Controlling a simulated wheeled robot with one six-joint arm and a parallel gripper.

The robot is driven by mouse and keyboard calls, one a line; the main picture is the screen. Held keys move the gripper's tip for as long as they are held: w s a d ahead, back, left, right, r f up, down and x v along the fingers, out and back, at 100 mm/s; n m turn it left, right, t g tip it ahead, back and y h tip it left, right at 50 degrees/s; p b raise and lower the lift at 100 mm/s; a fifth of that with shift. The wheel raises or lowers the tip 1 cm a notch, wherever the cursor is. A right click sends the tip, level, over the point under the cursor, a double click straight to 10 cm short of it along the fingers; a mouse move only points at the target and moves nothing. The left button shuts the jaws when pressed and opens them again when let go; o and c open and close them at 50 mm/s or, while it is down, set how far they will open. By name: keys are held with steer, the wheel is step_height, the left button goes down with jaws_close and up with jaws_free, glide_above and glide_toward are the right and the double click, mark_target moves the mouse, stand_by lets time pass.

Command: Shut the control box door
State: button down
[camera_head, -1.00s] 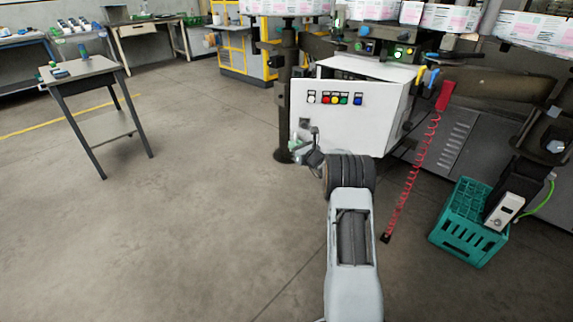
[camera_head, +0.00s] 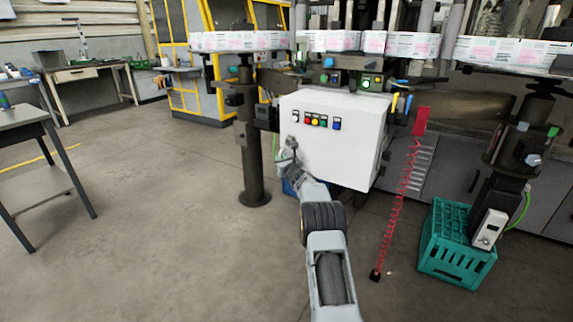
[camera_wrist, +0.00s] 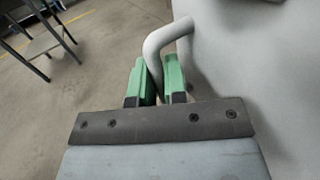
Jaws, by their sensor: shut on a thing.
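The white control box (camera_head: 375,110) hangs under the machine in the head view. Its door (camera_head: 325,155), with a row of coloured buttons, faces me and looks flush or nearly flush with the box; I cannot tell if a small gap is left. My gripper (camera_head: 288,152) is at the door's left edge. In the wrist view, the green fingers of my gripper (camera_wrist: 158,75) are shut on the bent grey door handle (camera_wrist: 165,40). The pale door face (camera_wrist: 255,70) fills the right side there. The latch is not visible.
A dark post (camera_head: 250,150) stands just left of the box. A red coiled cable (camera_head: 398,205) hangs to its right, beside a teal crate (camera_head: 455,250) on the floor. A small table (camera_head: 30,115) stands at far left. The floor between is clear.

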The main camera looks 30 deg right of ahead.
steer(key=shift+w+r, duration=0.15)
steer(key=shift+w, duration=0.05)
steer(key=shift+d+r, duration=0.1)
steer(key=c, duration=1.2)
jaws_free()
steer(key=shift+d, duration=0.1)
steer(key=shift+d, duration=0.1)
steer(key=shift+s+f, duration=0.1)
steer(key=shift+f, duration=0.15)
steer(key=s+p, duration=0.1)
steer(key=s, duration=1.2)
steer(key=shift+s+a, duration=0.25)
steer(key=shift+a, duration=0.05)
steer(key=shift+r, duration=0.1)
